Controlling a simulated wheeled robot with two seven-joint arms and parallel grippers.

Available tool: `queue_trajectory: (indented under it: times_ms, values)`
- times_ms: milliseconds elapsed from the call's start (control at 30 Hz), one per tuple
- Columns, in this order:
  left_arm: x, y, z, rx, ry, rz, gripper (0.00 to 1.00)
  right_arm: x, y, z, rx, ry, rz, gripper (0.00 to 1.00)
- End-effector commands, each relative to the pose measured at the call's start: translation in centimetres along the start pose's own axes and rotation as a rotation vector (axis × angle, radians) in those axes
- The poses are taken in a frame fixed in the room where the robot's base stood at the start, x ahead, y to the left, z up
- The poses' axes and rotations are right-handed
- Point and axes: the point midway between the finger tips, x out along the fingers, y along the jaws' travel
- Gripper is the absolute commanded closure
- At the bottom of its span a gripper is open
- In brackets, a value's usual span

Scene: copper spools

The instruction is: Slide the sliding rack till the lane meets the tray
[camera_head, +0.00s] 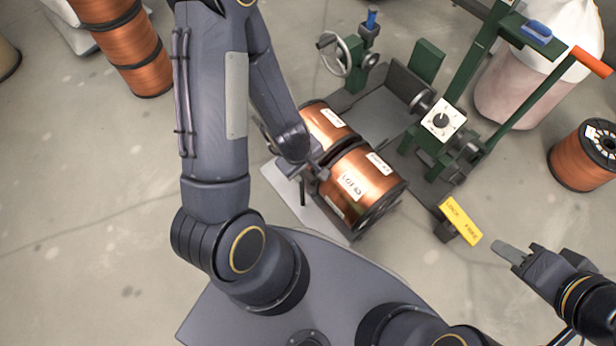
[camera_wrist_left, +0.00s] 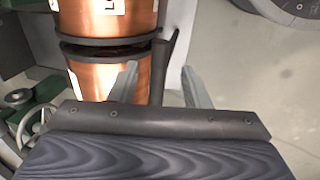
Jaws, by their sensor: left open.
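Two copper spools lie end to end: the nearer (camera_head: 372,192), labelled LOT 63, and the farther (camera_head: 318,122). They lie over a pale plate (camera_head: 328,226), apparently part of the sliding rack; most of the rack and its lane is hidden. A dark upright bar (camera_wrist_left: 158,68) stands beside the spools. My left gripper (camera_head: 308,172) is at the spools' left side. In the left wrist view its open fingers (camera_wrist_left: 161,85) lie either side of the bar; contact is unclear. A dark grey tray (camera_head: 368,112) belongs to the green machine. My right gripper (camera_head: 510,252) is far right, its jaw gap unclear.
The green machine has a handwheel (camera_head: 334,54), a white dial (camera_head: 442,120) and an orange-tipped lever (camera_head: 590,62). A yellow sign (camera_head: 460,220) stands near the spools. Other spools stand at upper left (camera_head: 128,48) and right (camera_head: 580,160).

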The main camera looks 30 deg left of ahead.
Motion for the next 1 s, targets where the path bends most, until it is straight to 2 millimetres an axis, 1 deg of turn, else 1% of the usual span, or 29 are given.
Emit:
queue_trajectory:
  times_ms: [33, 200, 367, 633, 933, 967, 1000]
  values:
    - [1.6, -0.2, 0.0, 0.0, -0.001, -0.001, 0.57, 1.0, 0.5, 0.5, 0.0, 0.0, 0.0, 0.64]
    - [3.8, -0.1, 0.0, 0.001, -0.002, 0.0, 0.57, 2.2, 1.0, 1.1, 0.0, -0.001, 0.0, 0.64]
    - [4.5, 0.0, 0.0, 0.002, -0.001, 0.0, 0.57, 2.5, 1.1, 1.3, 0.0, -0.001, 0.0, 0.64]
    - [4.5, 0.0, 0.0, 0.002, -0.001, 0.001, 0.57, 2.5, 1.1, 1.3, 0.0, -0.001, 0.0, 0.64]
    - [4.5, 0.0, 0.1, 0.002, -0.002, 0.001, 0.96, 2.5, 1.1, 1.3, 0.0, -0.001, 0.0, 0.64]
    - [4.5, 0.0, 0.1, 0.002, -0.002, 0.001, 1.0, 2.5, 1.1, 1.3, 0.0, -0.001, 0.0, 0.64]
    - [4.5, 0.0, 0.1, 0.002, -0.002, 0.001, 1.0, 2.5, 1.1, 1.3, 0.0, -0.001, 0.0, 0.64]
